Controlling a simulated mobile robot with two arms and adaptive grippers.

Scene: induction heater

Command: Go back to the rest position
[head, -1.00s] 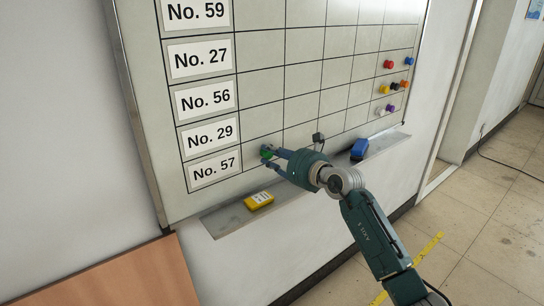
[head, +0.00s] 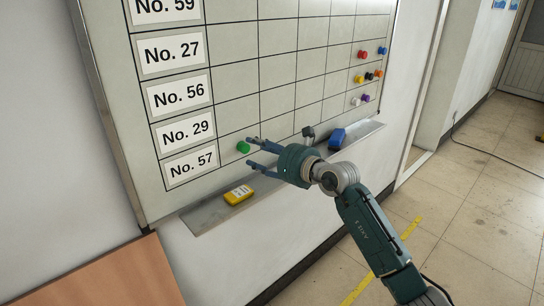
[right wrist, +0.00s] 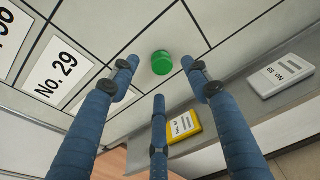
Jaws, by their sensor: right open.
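My right gripper (head: 252,153) is open and empty, just right of a green magnet (head: 243,147) in the head view. The green magnet sits on the whiteboard (head: 232,115), in the cell right of the "No. 57" label (head: 190,164). In the right wrist view the green magnet (right wrist: 161,62) shows beyond the spread fingers (right wrist: 158,85), apart from them. My left gripper is not in view.
Several coloured magnets (head: 362,78) are at the board's right. A brown panel (head: 105,275) stands lower left. Open floor (head: 470,200) lies to the right.

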